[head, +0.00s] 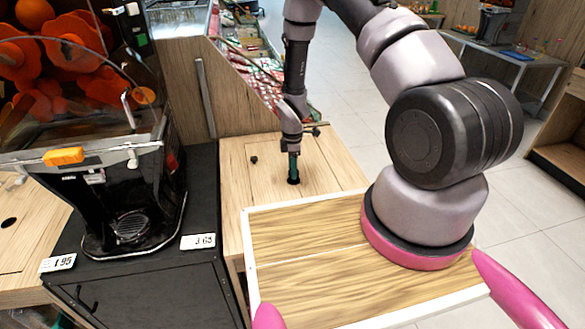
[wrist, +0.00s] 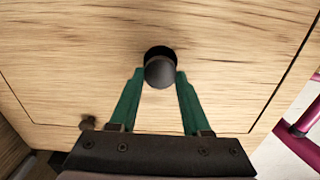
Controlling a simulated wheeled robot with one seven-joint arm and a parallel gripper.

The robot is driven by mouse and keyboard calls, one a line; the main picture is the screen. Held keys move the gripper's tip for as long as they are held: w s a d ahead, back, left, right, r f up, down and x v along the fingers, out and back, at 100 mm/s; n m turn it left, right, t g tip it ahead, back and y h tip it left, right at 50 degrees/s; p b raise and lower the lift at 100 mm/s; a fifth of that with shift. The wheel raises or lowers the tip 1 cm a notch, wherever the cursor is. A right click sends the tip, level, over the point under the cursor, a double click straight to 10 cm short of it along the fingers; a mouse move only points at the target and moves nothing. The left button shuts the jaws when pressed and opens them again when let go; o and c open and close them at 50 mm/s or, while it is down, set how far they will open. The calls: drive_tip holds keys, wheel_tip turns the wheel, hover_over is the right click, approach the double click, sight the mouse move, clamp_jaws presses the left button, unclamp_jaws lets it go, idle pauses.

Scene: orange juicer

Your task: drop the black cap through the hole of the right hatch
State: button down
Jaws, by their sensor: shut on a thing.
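The right hatch (head: 265,180) is a light wooden panel in the counter right of the juicer, with a thin seam around it; it fills most of the wrist view (wrist: 230,75). Its round dark hole (head: 293,181) lies right below my gripper (head: 294,167). In the wrist view, the black cap (wrist: 161,73) is a dark grey disc between the tips of my gripper's green fingers (wrist: 160,82), which are shut on it. The cap overlaps the near part of the hole (wrist: 158,50), whose far rim shows. How high the cap is above the panel is unclear. The cap is not distinct in the head view.
A small dark knob (head: 254,159) sits on the hatch panel, left of my gripper. The orange juicer (head: 125,190) stands on a black cabinet (head: 150,270) with price tags to the left. A wooden side wall (head: 205,85) and produce crates (head: 250,60) are behind.

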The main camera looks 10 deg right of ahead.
drive_tip(key=shift+f, duration=0.65)
idle(0.8)
unclamp_jaws()
idle(0.4)
drive_tip(key=shift+r, duration=0.15)
idle(0.4)
